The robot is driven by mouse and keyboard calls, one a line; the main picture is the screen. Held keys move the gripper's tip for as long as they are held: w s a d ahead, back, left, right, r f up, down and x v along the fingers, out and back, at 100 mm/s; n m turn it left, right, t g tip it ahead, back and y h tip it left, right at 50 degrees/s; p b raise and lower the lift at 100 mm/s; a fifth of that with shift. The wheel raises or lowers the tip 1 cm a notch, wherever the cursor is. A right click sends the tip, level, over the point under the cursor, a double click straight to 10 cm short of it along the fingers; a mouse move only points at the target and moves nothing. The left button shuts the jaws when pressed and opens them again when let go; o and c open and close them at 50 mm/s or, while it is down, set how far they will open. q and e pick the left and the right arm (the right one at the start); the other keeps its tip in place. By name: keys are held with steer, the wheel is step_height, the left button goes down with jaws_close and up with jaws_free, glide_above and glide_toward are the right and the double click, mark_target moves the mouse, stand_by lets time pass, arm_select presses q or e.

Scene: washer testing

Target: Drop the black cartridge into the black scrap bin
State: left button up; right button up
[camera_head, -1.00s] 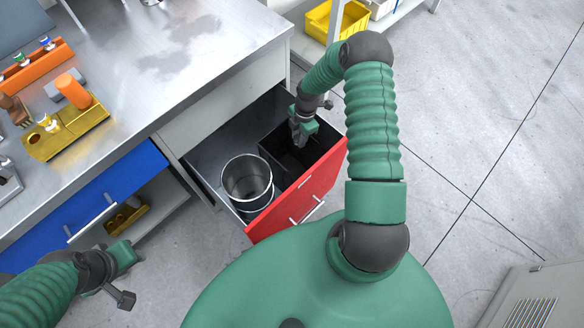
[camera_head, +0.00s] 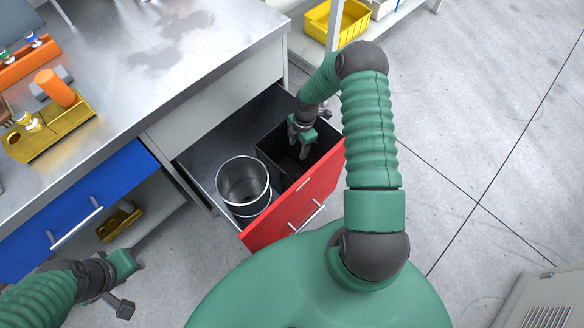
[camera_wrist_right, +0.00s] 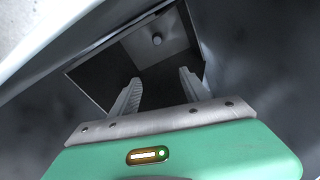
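The black scrap bin (camera_head: 268,157) stands in the open red-fronted drawer, at its right end. It also shows in the right wrist view (camera_wrist_right: 88,84). My right gripper (camera_head: 302,150) points down over the bin's opening. In the right wrist view its two fingers (camera_wrist_right: 160,85) are apart with nothing between them. A small round grey thing (camera_wrist_right: 157,39) shows beyond the fingers, inside the bin; it may be the cartridge, but I cannot tell. I see no clear black cartridge elsewhere. My left gripper (camera_head: 124,284) is at the lower left, away from the drawer; its fingers are not clear.
A round metal bucket (camera_head: 243,181) stands beside the black bin in the drawer. The red drawer front (camera_head: 290,205) rises close to the bin. The steel worktop (camera_head: 150,75) holds a yellow fixture (camera_head: 50,138). A blue drawer (camera_head: 75,215) is at left.

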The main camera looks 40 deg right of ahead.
step_height(320, 180, up, 17)
steer(key=d+p, duration=0.1)
steer(key=p, duration=0.3)
steer(key=shift+d, duration=0.3)
steer(key=shift+s+f, duration=0.1)
steer(key=shift+f, duration=0.05)
